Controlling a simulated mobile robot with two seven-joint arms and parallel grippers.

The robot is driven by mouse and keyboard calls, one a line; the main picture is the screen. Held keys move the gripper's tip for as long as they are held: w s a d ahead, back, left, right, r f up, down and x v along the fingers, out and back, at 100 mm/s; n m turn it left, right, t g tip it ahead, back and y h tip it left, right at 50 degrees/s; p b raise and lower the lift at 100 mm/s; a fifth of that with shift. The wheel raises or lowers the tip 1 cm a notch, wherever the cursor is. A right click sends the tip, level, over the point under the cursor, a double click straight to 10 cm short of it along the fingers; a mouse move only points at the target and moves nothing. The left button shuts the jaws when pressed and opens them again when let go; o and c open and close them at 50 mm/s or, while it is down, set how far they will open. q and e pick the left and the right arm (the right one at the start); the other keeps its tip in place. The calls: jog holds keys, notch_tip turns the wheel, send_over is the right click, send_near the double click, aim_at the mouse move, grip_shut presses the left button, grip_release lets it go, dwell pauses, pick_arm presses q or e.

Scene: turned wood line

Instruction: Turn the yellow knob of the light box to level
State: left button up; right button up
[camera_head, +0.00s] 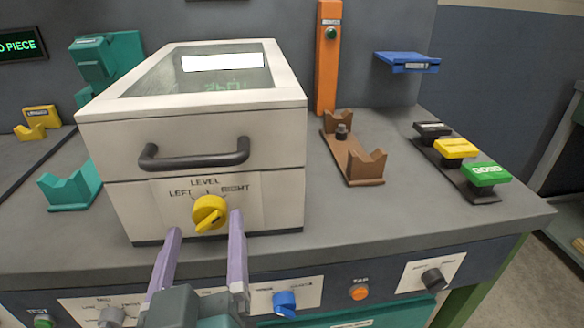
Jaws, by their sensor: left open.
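The light box is a cream box (120,205) with a glass top and a dark front handle (195,160). Its yellow knob (209,210) is on the front panel below the labels LEFT, LEVEL and RIGHT. The knob's raised grip lies slanted, from lower left to upper right; which label it marks I cannot tell. My left gripper (206,225) comes from below with its two purple fingers open, one on each side of the knob in the picture. No finger visibly touches the knob; the depth between them is hard to judge. My right gripper is not in view.
The bench front has a blue knob (285,303), an orange button (359,292) and a dark knob (433,278). A brown cradle (348,158) and black, yellow and green GOOD (485,174) buttons are at right. A teal cradle (70,190) stands at left.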

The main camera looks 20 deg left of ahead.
pick_arm(q)
jog(key=shift+x, duration=1)
jog(key=shift+d, duration=0.1)
jog(key=shift+c, duration=0.3)
grip_shut()
jog(key=shift+n, duration=0.7)
jog(key=shift+f+n, duration=0.1)
jog(key=shift+n, duration=1.5)
jog(key=shift+s+n+b, duration=0.1)
jog(key=shift+n+b, duration=0.45)
jog(key=shift+n, duration=2.15)
jog(key=shift+o, duration=0.3)
grip_release()
